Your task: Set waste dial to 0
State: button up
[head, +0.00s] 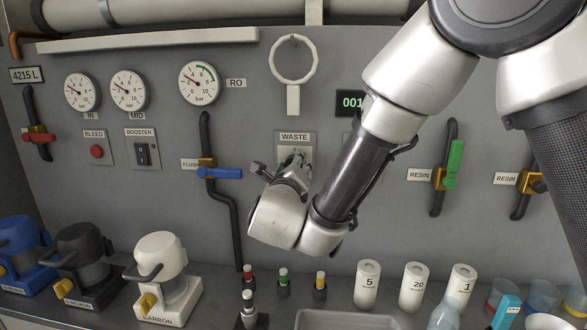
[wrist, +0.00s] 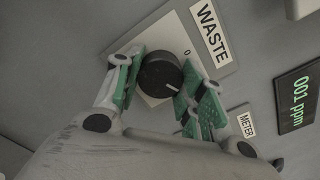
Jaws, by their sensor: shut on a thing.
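The waste dial is a round black knob (wrist: 158,78) with a white pointer line, on a pale plate under the WASTE label (wrist: 210,33). In the wrist view the pointer line runs toward the lower right of the knob. A small mark that looks like a 0 sits on the plate, up and right of the knob; the pointer does not line up with it. My gripper (wrist: 166,86) has its green-padded fingers on either side of the knob, shut on it. In the head view my gripper (head: 292,162) covers the knob below the WASTE label (head: 295,137).
A blue-handled flush valve (head: 219,173) is left of my gripper. Several bottles, cups and a grey tray (head: 345,318) stand on the counter below.

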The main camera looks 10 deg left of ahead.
jog(key=n, duration=1.3)
jog(key=shift+r, duration=0.1)
dwell(0.5)
jog(key=o, duration=1)
jog(key=s, duration=1.2)
jog(key=shift+d, duration=0.35)
